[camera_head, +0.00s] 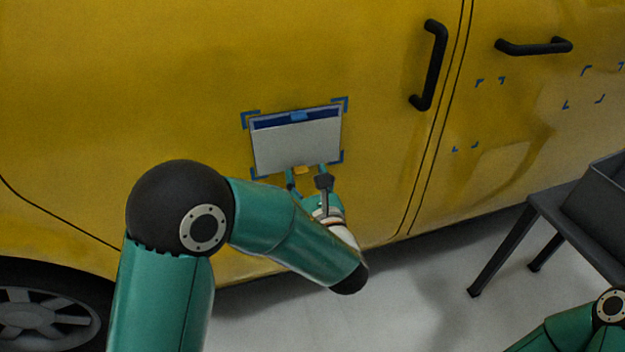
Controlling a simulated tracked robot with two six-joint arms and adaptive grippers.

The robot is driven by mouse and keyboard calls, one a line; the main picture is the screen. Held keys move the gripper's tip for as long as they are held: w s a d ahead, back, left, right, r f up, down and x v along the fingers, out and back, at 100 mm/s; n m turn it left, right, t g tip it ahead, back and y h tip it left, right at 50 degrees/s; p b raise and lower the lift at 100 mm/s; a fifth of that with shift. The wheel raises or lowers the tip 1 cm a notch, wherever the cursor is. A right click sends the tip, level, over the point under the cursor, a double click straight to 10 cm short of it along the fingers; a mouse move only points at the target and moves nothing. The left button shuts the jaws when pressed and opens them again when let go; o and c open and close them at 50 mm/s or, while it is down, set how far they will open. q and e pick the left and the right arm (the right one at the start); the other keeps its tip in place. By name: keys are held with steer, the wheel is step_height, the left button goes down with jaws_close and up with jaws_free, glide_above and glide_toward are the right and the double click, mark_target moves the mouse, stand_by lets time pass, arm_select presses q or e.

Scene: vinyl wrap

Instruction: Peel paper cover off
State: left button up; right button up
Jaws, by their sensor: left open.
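The paper cover (298,145) is a light grey rectangle on the yellow vehicle panel, inside blue corner marks. A dark blue strip (272,122) shows along its top edge, with a lighter blue tab (299,116) at the middle. My left gripper (306,172) is open at the cover's lower edge, its two fingers pointing up at the panel. My right gripper is out of view; only part of my right arm shows at the lower right.
The yellow vehicle (130,80) fills the back, with black handles (430,65) (533,47) to the right and a wheel (45,315) at the lower left. More blue corner marks (490,81) are on the right panel. A dark table (570,225) carrying a bin (605,200) stands at the right.

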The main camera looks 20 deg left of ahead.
arm_select(q)
steer(key=shift+a, duration=0.2)
steer(key=shift+c, duration=0.6)
steer(key=shift+s+a, duration=0.1)
jaws_close()
steer(key=c, duration=0.6)
jaws_free()
steer(key=shift+c, duration=0.2)
jaws_close()
steer(key=shift+v, duration=0.85)
steer(key=b+v, duration=0.1)
steer(key=v, duration=0.5)
steer(key=shift+s, duration=0.3)
steer(key=shift+s+f, duration=0.1)
